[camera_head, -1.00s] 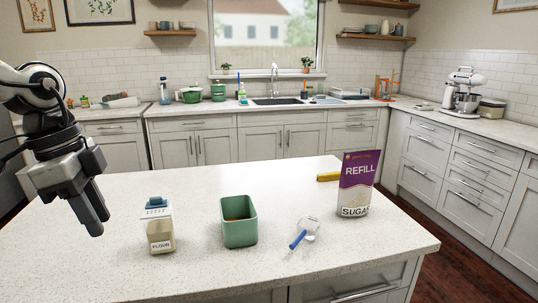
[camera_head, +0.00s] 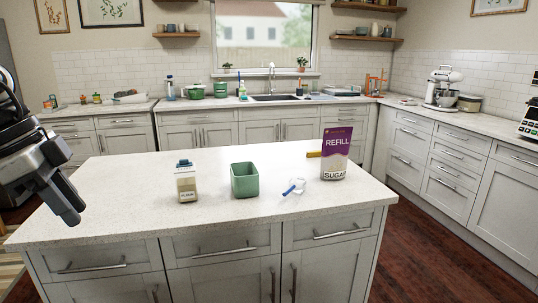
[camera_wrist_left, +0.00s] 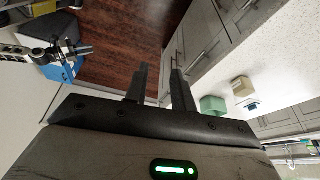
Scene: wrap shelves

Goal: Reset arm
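My left gripper (camera_head: 68,205) is in the air at the left of the head view, clear of the island and empty. In the left wrist view its two fingers (camera_wrist_left: 159,85) stand apart, with floor showing between them. What looks like my right arm, with a dark gripper (camera_wrist_left: 82,48), is small at the upper left of the left wrist view; its fingers are too small to judge. The head view does not show it.
Dark wood floor (camera_head: 430,245) is clear at the right.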

